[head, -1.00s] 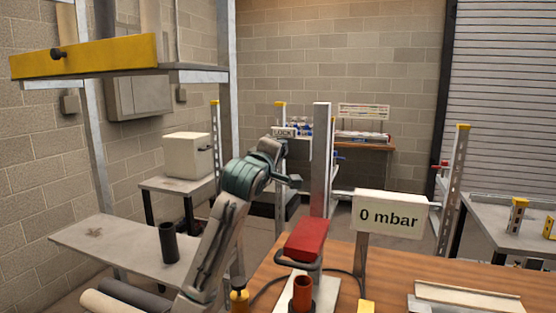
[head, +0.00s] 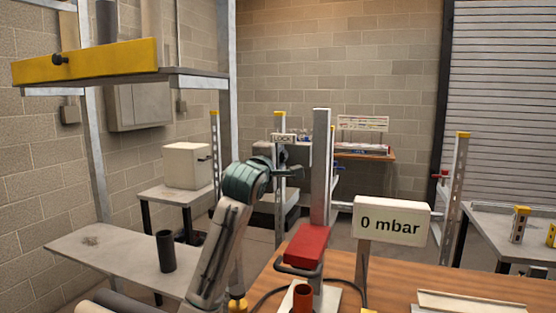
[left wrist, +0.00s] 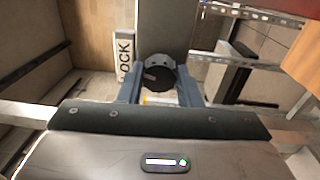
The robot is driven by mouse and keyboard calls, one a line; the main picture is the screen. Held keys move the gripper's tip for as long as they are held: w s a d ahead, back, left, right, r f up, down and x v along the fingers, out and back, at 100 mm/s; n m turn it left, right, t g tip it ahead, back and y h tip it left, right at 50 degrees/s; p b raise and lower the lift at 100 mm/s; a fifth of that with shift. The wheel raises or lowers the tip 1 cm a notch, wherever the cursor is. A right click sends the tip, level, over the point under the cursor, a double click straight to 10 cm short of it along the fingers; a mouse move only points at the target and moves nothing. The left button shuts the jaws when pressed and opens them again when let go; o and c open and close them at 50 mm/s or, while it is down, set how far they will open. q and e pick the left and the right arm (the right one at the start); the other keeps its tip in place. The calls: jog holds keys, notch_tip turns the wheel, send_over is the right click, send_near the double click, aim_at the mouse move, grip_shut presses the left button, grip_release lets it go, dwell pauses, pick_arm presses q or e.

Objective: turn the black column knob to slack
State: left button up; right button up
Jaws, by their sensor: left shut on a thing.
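The black column knob (left wrist: 156,74) is round with a pale pointer mark and sits on the grey metal column (left wrist: 164,28). In the left wrist view the two fingers of my left gripper (left wrist: 158,88) are shut on the knob from both sides. My right gripper is not in view.
A red block (head: 307,246) is low on the column, above an orange-red cup (head: 302,297). A "0 mbar" sign (head: 391,222) stands right of the column on the wooden bench (head: 400,275). A yellow-edged shelf (head: 90,62) hangs at upper left.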

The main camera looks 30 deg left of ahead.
pick_arm(q)
jog(key=o, duration=1)
jog(key=shift+c, duration=0.2)
jog(key=shift+s, duration=0.15)
jog(key=b+v, duration=0.3)
jog(key=v, duration=0.7)
jog(key=shift+s, duration=0.3)
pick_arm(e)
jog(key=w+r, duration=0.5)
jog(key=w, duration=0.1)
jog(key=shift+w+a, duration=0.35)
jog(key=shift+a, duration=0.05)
pick_arm(q)
jog(key=shift+d+f, duration=0.1)
